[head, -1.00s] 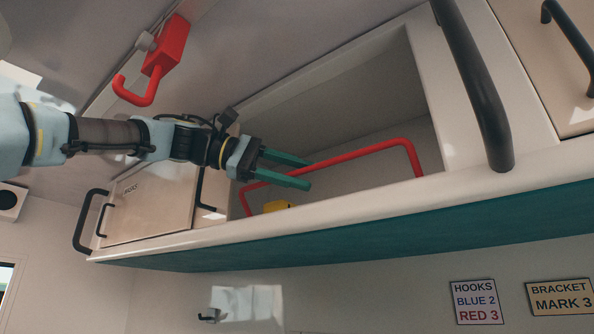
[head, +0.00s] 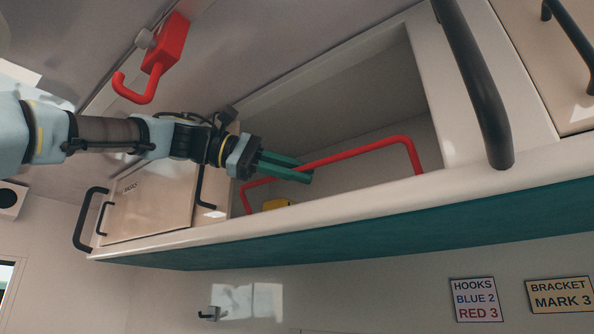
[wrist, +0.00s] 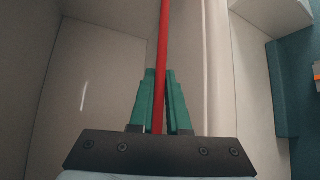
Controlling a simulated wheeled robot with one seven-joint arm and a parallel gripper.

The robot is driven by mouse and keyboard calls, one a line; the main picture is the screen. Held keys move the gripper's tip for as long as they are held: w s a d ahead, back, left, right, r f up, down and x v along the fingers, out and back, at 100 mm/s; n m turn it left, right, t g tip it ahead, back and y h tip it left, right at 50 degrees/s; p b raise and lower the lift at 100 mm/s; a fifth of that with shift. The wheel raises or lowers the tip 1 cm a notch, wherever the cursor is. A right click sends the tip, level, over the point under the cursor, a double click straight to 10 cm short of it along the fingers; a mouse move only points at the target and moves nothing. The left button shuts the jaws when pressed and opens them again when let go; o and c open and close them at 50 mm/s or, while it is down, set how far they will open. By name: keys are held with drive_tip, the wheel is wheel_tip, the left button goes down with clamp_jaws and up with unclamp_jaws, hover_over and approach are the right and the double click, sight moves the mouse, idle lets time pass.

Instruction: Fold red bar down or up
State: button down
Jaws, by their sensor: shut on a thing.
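The red bar (head: 360,149) is a bent rail standing across the front opening of an overhead compartment, with a leg at each end. My gripper (head: 303,172) reaches in from the left with its green fingers shut on the bar, toward the left part of its long section. In the wrist view the red bar (wrist: 163,40) runs between the two green fingers (wrist: 161,88). The fingers hide a short stretch of the bar in the head view.
The overhead cabinet's pale front ledge (head: 350,213) runs just below the bar. A red hook (head: 150,65) hangs from the ceiling above my arm. A dark handle (head: 475,85) stands at the right. A yellow object (head: 275,204) lies inside the compartment.

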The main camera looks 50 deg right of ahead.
drive_tip(key=shift+f+b, duration=0.15)
drive_tip(key=shift+b, duration=0.35)
drive_tip(key=shift+a+f+m+b, duration=0.2)
drive_tip(key=shift+f+m+b, duration=0.15)
drive_tip(key=shift+b, duration=0.85)
drive_tip(key=a+f+m+g+h+b, duration=0.1)
drive_tip(key=h+b, duration=0.1)
drive_tip(key=b, duration=0.5)
drive_tip(key=shift+f+g, duration=0.2)
drive_tip(key=shift+g, duration=0.1)
drive_tip(key=m+g+b, duration=0.1)
drive_tip(key=b, duration=0.2)
drive_tip(key=f+m+h+b, duration=0.1)
drive_tip(key=m+b, duration=0.1)
drive_tip(key=b, duration=0.2)
drive_tip(key=a+m+g+h+b, duration=0.1)
drive_tip(key=b, duration=0.3)
drive_tip(key=shift+a+f+g, duration=0.1)
drive_tip(key=shift+f+g, duration=0.2)
drive_tip(key=shift+m+g+b, duration=0.3)
drive_tip(key=shift+m+b, duration=0.05)
drive_tip(key=shift+r, duration=0.1)
